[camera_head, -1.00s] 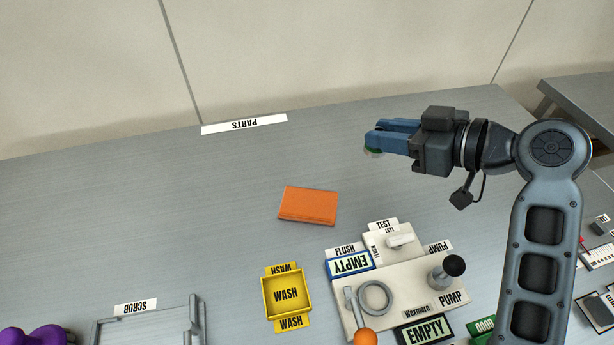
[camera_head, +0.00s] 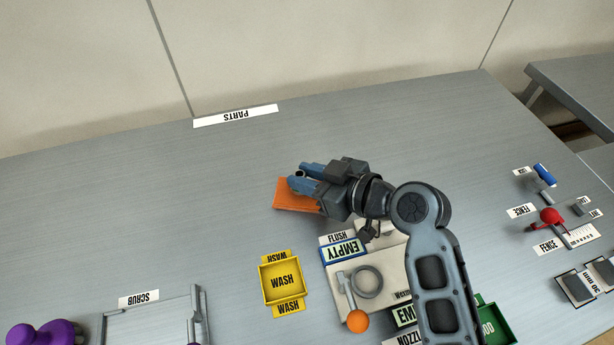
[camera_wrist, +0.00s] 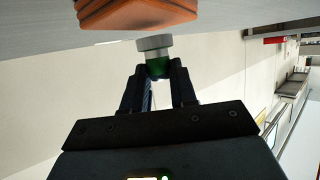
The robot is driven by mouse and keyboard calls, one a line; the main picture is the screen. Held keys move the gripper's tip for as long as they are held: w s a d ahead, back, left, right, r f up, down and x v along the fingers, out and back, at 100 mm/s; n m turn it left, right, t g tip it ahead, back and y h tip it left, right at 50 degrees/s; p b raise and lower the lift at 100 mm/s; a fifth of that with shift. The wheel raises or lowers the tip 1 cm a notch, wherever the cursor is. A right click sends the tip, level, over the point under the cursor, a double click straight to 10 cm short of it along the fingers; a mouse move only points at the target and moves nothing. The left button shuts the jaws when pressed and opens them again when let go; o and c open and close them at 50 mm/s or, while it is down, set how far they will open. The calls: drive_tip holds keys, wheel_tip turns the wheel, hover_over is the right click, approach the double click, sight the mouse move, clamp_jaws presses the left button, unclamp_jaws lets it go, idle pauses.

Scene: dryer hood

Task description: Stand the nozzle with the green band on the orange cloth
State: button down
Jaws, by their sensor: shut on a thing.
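The orange cloth (camera_head: 288,198) is a flat folded pad on the grey table, partly hidden under my gripper. It also shows at the top of the wrist view (camera_wrist: 135,12). My gripper (camera_head: 304,178) is over the cloth's right part, fingers pointing left. In the wrist view my gripper (camera_wrist: 158,76) is shut on the nozzle with the green band (camera_wrist: 155,44). The nozzle's grey end points toward the cloth, and the green part is between the fingertips. The nozzle appears close to the cloth; I cannot tell whether they touch.
A yellow WASH tray (camera_head: 282,282) stands in front of the cloth. A pale pump unit (camera_head: 385,275) with an orange-knobbed lever is close at front right, partly behind my arm. A PARTS label (camera_head: 235,115) lies at the back. The table left of the cloth is clear.

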drive_tip(key=shift+f, duration=0.6)
drive_tip(key=shift+f, duration=0.2)
drive_tip(key=c, duration=0.9)
unclamp_jaws()
drive_tip(key=shift+r, duration=0.1)
drive_tip(key=shift+r, duration=0.2)
drive_tip(key=b+v, duration=0.1)
drive_tip(key=v, duration=0.6)
drive_tip(key=shift+s+d, duration=0.15)
drive_tip(key=shift+d, duration=0.05)
